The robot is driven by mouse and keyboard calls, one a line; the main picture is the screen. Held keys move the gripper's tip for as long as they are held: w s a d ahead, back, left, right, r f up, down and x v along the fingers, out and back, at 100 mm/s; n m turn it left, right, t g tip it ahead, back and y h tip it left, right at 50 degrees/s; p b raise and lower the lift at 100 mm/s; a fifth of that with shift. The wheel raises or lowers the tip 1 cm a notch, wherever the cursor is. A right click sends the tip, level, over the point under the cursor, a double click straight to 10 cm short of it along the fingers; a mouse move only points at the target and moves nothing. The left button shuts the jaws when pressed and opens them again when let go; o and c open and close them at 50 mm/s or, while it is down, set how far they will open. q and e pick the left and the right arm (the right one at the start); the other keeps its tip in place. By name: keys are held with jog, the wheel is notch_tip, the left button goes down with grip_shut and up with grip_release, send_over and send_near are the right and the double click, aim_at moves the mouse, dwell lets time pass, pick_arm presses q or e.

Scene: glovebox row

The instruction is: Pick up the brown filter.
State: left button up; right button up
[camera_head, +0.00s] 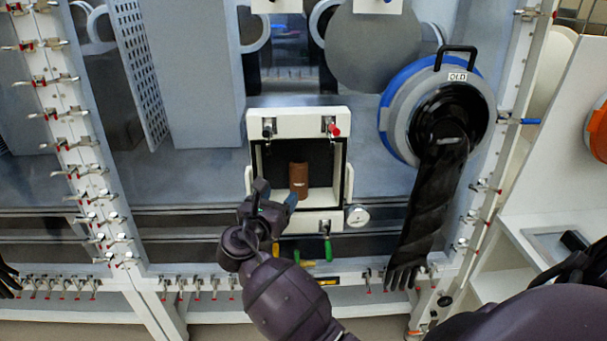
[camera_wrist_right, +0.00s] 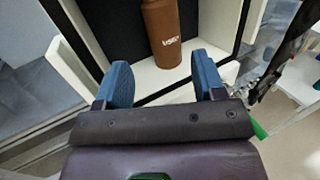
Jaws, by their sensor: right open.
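The brown filter (camera_head: 299,178) is an upright cylinder with white lettering. It stands on the white floor of a small open box-like port (camera_head: 298,119) in the glovebox front. In the right wrist view the filter (camera_wrist_right: 162,28) is ahead of the fingers, its base in sight and its top cut off. My right gripper (camera_head: 276,194) is at the port's opening, in front of the filter and a little left of it in the head view. Its blue fingers are apart with nothing between them, and they also show in the right wrist view (camera_wrist_right: 161,78). My left gripper is not in view.
To the right, a black glove (camera_head: 423,215) hangs from a round port marked OLD (camera_head: 457,77).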

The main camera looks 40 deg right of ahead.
aim_at(295, 178)
jog(key=x, duration=0.6)
jog(key=shift+d, duration=0.25)
jog(key=p+x, duration=0.1)
jog(key=x, duration=0.3)
jog(key=shift+d+f, duration=0.1)
jog(key=shift+d, duration=0.05)
jog(key=c, duration=0.8)
